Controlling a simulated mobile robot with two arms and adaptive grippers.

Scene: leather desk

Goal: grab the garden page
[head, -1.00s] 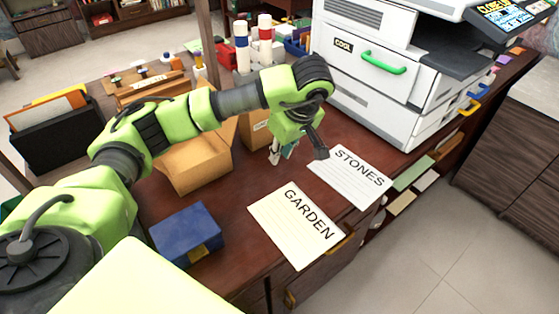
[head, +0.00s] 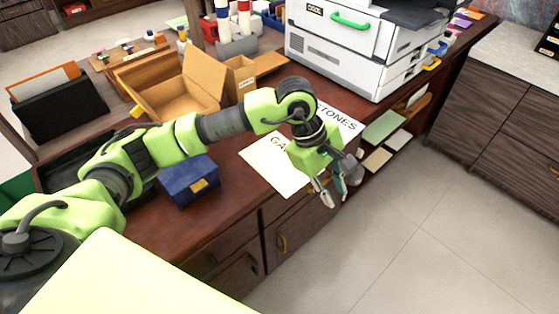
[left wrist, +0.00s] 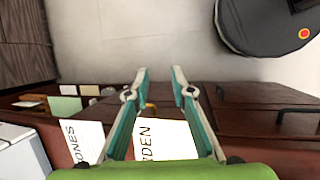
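The garden page (head: 271,170) is a white sheet lying on the desk near its front edge, partly covered by my left arm in the head view. In the left wrist view the garden page (left wrist: 168,142) shows the letters "DEN" between and behind the fingers. My left gripper (head: 327,200) is open and empty, in front of the desk edge and beside the page; its spread fingertips also show in the left wrist view (left wrist: 158,72). The stones page (head: 340,120) lies just behind the garden page, partly hidden by the arm. My right gripper is not in view.
A blue box (head: 188,180) sits left of the garden page. An open cardboard box (head: 178,98) and a white printer (head: 350,55) stand farther back. Drawers with handles (head: 281,243) are below the desk edge. Open floor (head: 440,200) lies to the right.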

